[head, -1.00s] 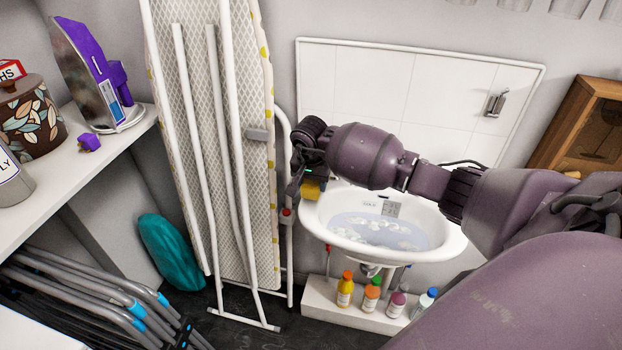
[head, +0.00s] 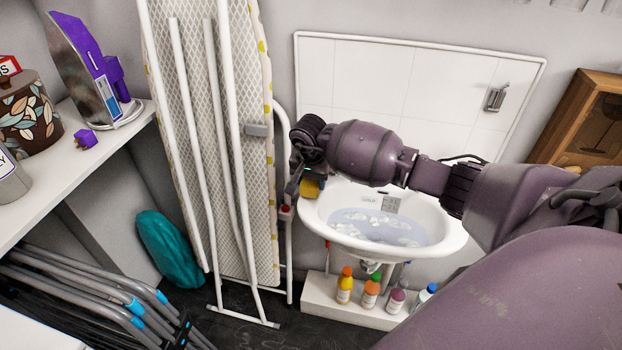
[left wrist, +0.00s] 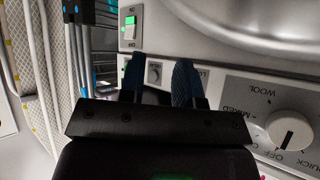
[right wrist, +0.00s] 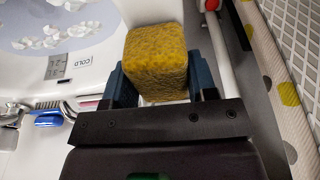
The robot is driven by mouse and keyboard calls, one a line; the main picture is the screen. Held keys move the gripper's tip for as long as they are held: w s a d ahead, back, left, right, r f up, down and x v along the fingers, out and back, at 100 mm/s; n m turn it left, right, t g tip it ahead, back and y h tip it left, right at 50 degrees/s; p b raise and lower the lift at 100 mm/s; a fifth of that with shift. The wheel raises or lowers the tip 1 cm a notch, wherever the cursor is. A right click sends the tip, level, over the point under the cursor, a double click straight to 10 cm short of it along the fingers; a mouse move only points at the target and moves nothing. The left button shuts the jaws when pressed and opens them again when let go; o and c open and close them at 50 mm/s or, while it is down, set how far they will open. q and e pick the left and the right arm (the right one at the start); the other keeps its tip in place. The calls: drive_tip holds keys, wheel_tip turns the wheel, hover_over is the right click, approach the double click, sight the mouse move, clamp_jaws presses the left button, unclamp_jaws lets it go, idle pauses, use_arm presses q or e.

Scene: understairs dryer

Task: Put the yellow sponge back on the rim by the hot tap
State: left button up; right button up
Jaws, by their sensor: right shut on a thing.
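The yellow sponge (right wrist: 156,62) is held between the fingers of my right gripper (right wrist: 160,88) in the right wrist view. In the head view the sponge (head: 311,187) shows under my right gripper (head: 305,180), at the left side of the white basin (head: 335,239). I cannot tell whether the sponge touches the rim. The hot tap is not clearly seen; a tap with a blue part (right wrist: 48,119) and a label reading COLD show in the right wrist view. My left gripper (left wrist: 160,82) has its fingers apart with nothing between them, facing a control panel with a dial.
The basin holds soapy water. Several bottles (head: 369,293) stand on a white ledge below it. An ironing board (head: 225,150) leans close to the left of my right gripper. A shelf (head: 110,145) with an iron is at far left.

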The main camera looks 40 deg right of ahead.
drive_tip(key=shift+f, duration=0.1)
drive_tip(key=o, duration=1)
drive_tip(key=shift+r, duration=0.3)
drive_tip(key=r, duration=0.5)
drive_tip(key=a+r+p, duration=0.1)
drive_tip(key=r, duration=0.2)
drive_tip(key=shift+s+r, duration=0.25)
drive_tip(key=shift+s, duration=0.15)
drive_tip(key=shift+s+a+r, duration=0.1)
drive_tip(key=shift+s+r, duration=0.05)
drive_tip(key=shift+r, duration=0.65)
